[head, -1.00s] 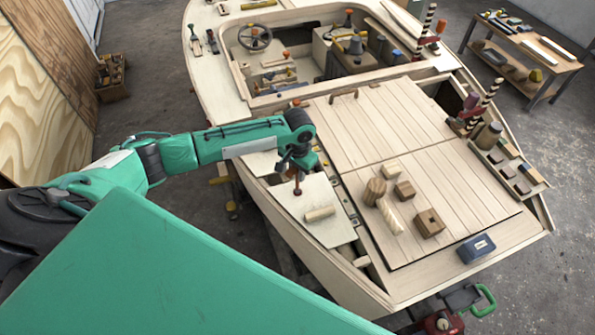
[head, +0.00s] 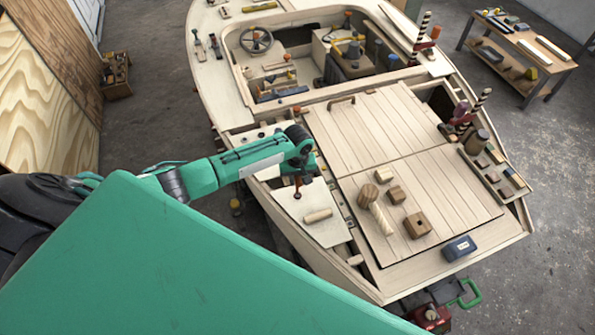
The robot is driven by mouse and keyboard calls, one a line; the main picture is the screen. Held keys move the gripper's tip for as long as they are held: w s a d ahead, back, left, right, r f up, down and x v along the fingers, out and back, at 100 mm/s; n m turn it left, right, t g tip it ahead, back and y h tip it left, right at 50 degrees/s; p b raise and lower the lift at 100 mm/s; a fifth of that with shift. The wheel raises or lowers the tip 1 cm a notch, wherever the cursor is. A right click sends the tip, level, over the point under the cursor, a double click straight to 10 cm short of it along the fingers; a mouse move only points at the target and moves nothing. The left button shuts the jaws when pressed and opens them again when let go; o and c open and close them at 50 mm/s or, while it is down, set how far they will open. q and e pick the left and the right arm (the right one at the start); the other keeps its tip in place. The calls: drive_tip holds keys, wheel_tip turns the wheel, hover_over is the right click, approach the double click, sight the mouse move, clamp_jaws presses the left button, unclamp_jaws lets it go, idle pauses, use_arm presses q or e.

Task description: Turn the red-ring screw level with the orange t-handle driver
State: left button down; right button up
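My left arm comes in from the left, and its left gripper (head: 299,177) points down over the pale side deck panel (head: 328,232) of the hull. A small rust-orange piece with a thin stem (head: 297,187) shows just under the gripper; it may be the orange t-handle driver, but it is too small to be sure. I cannot tell whether the fingers are closed on it. I cannot make out the red-ring screw; it is too small or hidden near the gripper. My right gripper is out of view.
A pale dowel (head: 318,216) lies on the panel near the gripper. A cockpit with a steering wheel (head: 256,40) lies beyond. A wooden bench (head: 520,60) stands at the far right.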

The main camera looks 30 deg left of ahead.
use_arm(q)
drive_tip(key=shift+n, duration=1.1)
drive_tip(key=shift+f, duration=0.15)
drive_tip(key=shift+f+b, duration=0.35)
drive_tip(key=shift+f, duration=0.15)
drive_tip(key=m, duration=0.5)
drive_tip(key=shift+m, duration=0.4)
